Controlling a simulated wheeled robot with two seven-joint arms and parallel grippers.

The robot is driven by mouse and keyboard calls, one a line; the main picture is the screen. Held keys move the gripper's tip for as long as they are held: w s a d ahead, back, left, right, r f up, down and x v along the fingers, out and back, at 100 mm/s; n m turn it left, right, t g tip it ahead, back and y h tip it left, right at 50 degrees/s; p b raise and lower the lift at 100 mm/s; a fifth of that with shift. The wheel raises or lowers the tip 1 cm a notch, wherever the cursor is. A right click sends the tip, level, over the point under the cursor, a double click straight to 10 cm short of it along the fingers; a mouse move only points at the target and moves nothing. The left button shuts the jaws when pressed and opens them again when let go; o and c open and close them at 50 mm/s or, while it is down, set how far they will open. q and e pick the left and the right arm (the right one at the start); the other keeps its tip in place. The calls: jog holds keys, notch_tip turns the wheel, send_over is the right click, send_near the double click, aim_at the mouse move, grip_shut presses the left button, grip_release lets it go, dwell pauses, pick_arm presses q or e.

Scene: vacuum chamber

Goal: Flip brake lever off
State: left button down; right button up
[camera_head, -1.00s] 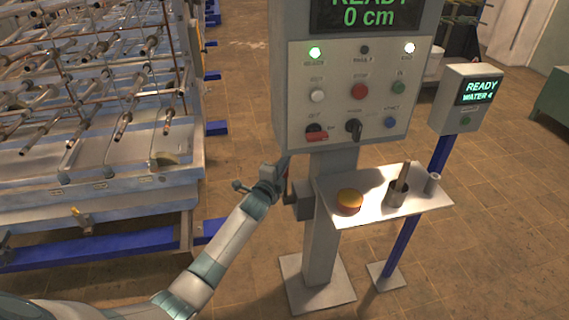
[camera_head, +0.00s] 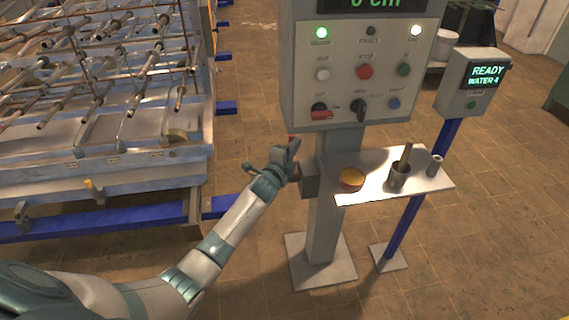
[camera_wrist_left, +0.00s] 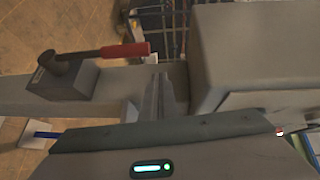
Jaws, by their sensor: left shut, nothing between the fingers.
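The brake lever has a red handle and a dark pivot, and sits on a small grey box (camera_wrist_left: 65,80) on the post. In the left wrist view the red handle (camera_wrist_left: 124,50) points right, towards the space beside the panel housing. In the head view a bit of red (camera_head: 291,138) shows by my left gripper (camera_head: 294,148), and the rest of the lever is hidden. My left gripper is shut and empty. In the left wrist view its fingertips (camera_wrist_left: 158,90) are just below the handle's end, with a small gap in the picture. My right gripper is not in view.
The control panel (camera_head: 343,75) stands above on a grey post (camera_head: 324,235). A metal shelf (camera_head: 365,193) with a yellow-topped button (camera_head: 352,179) and a cup (camera_head: 398,178) juts out right of the post. A large rack (camera_head: 110,160) fills the left. Floor between is free.

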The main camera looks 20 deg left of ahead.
pick_arm(q)
jog(key=s+r+b, duration=0.1)
jog(key=s+b, duration=0.1)
jog(key=s, duration=0.7)
jog(key=shift+s+r, duration=0.25)
jog(key=shift+s, duration=0.15)
dwell(0.4)
